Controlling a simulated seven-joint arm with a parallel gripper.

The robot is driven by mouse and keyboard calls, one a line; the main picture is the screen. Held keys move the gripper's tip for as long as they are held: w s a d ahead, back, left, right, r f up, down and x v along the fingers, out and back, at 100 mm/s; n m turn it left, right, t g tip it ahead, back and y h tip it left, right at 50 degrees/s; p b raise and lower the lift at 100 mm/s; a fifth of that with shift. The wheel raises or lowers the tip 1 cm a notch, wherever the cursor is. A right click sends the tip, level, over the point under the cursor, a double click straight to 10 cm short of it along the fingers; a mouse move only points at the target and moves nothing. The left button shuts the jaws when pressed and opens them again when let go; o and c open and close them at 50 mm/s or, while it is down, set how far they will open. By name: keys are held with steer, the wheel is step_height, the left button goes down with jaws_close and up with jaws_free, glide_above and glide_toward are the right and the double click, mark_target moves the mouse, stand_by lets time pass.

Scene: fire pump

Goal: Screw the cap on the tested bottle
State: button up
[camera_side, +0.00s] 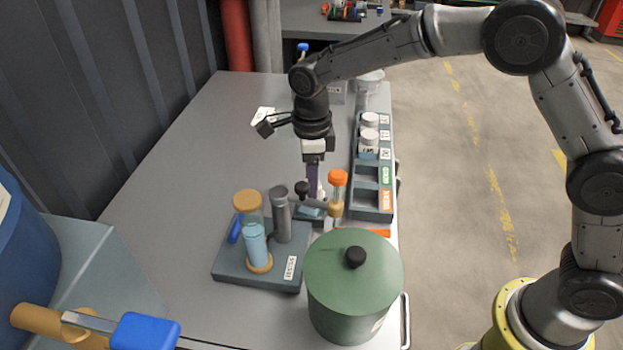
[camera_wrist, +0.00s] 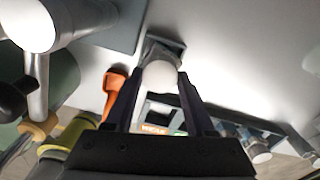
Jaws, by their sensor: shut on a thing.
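My gripper (camera_side: 315,190) points down over the table, just left of the rack. In the wrist view my gripper (camera_wrist: 160,77) has its two dark fingers closed on a white, round-topped thing that looks like the cap (camera_wrist: 161,74). The cap sits over a small grey square holder (camera_wrist: 172,46). Whether a bottle stands under the cap, and whether the two touch, is hidden. In the side view the fingers and nearby parts hide the cap.
The rack (camera_side: 359,190) on the right holds white-capped bottles (camera_side: 369,136) and has empty front slots. Close to my gripper stand an orange-topped post (camera_side: 338,180) and a test stand (camera_side: 230,268) with tubes. A green pot (camera_side: 350,275) is in front. The left table is mostly clear.

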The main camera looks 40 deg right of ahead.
steer(key=m, duration=0.3)
steer(key=shift+m, duration=0.4)
steer(key=o, duration=1.3)
steer(key=shift+o, duration=0.4)
steer(key=shift+o, duration=0.6)
steer(key=shift+r, duration=1.55)
steer(key=shift+r, duration=2.45)
